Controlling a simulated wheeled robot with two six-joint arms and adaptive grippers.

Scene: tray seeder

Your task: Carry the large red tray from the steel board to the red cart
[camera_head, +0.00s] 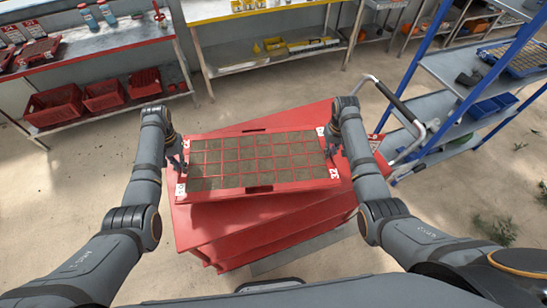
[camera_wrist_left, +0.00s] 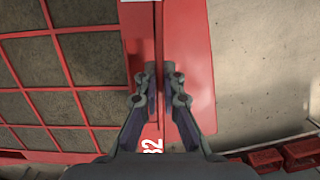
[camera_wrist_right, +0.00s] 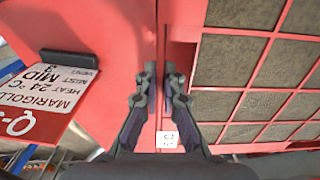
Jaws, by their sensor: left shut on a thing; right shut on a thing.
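The large red tray (camera_head: 262,187) has a grid of cells filled with brown soil. It is at or just above the top of the red cart (camera_head: 210,222); I cannot tell whether it touches. My left gripper (camera_head: 179,163) is shut on the tray's left rim, which also shows in the left wrist view (camera_wrist_left: 158,60). My right gripper (camera_head: 329,152) is shut on the tray's right rim, which also shows in the right wrist view (camera_wrist_right: 161,60). No steel board is clearly identifiable.
The cart's handle (camera_head: 410,122) sticks out at its right, near a label card (camera_wrist_right: 45,95). A blue-framed shelf (camera_head: 455,75) stands at the right. Red crates (camera_head: 55,105) sit under a bench at the left. A bench (camera_head: 225,12) stands behind. Floor is clear left of the cart.

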